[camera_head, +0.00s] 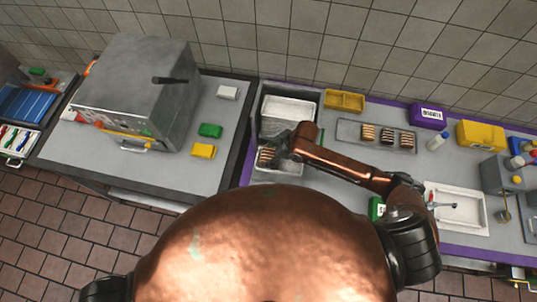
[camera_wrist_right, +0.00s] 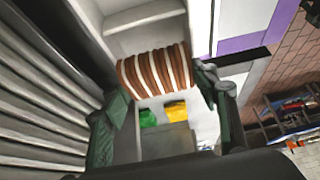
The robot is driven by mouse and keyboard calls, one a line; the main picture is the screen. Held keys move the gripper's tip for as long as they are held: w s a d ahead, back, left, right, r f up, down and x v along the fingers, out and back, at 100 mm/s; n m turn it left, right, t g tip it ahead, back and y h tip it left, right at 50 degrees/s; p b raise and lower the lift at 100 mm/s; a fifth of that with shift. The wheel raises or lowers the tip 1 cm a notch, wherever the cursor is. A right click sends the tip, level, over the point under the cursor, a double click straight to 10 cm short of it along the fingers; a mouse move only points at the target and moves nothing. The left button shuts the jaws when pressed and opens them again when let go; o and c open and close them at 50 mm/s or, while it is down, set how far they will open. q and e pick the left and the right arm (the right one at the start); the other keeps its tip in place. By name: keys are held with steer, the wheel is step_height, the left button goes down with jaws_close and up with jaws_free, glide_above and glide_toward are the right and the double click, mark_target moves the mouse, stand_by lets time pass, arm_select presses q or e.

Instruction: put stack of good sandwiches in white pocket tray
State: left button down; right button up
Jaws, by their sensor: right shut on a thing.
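My right gripper (camera_head: 284,148) is shut on a stack of brown-and-cream sandwiches (camera_head: 265,156). In the right wrist view the stack (camera_wrist_right: 155,70) lies sideways between the two dark fingers, its layers showing as stripes. The gripper is over the white pocket tray (camera_head: 290,178) at the left end of the purple-edged counter. A white pocket wall (camera_wrist_right: 145,16) shows close beside the stack in the wrist view. I cannot tell whether the stack touches the tray floor. My left gripper is out of view.
A metal tray (camera_head: 350,133) with 3 other stacks is to the right, by a yellow divided box (camera_head: 344,99).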

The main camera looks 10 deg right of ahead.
steer(key=o, duration=1.3)
steer(key=shift+c, duration=0.2)
steer(key=v, duration=1.2)
steer(key=shift+a, duration=0.1)
